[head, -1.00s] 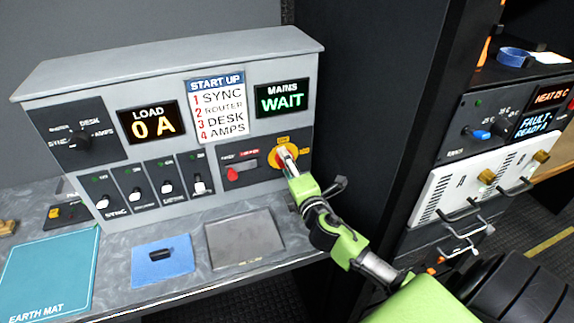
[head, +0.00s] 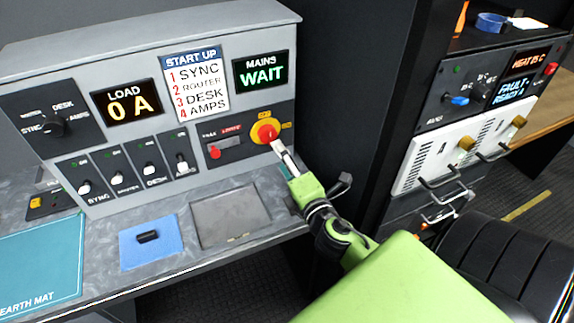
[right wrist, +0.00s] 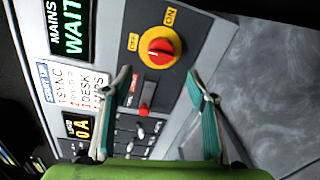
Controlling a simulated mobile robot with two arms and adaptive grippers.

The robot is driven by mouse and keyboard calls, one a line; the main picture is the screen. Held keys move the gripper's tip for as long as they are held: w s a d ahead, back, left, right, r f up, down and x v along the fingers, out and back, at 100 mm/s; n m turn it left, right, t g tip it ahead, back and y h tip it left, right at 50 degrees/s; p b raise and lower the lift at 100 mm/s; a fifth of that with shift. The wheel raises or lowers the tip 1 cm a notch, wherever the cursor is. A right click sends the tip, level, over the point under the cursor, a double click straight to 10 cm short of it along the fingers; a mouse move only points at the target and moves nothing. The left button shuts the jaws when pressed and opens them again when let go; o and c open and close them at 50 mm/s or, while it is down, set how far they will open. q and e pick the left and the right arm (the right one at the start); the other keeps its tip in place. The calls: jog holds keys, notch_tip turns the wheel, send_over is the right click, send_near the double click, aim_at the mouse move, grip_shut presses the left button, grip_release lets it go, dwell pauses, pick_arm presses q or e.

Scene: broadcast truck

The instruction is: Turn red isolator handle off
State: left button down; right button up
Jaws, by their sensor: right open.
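The red isolator handle (head: 266,133) sits on a round yellow plate at the right end of the grey console's front, with yellow labels above and to its right. In the right wrist view the red handle (right wrist: 160,50) is fully visible, with OFF and ON labels beside the plate. I cannot tell clearly which label it points at. My right gripper (head: 278,148) is just below and in front of the handle. In the right wrist view its two fingers (right wrist: 160,85) are apart with nothing between them, clear of the handle. My left gripper is out of view.
The console's MAINS display (head: 261,72) reads WAIT and the LOAD display (head: 126,104) reads 0 A. A smaller red switch (head: 214,152) is left of the isolator. A grey tray (head: 230,216) and blue cloth (head: 148,242) lie on the desk. A dark rack stands right.

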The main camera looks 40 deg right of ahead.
jog(key=shift+v, duration=1.2)
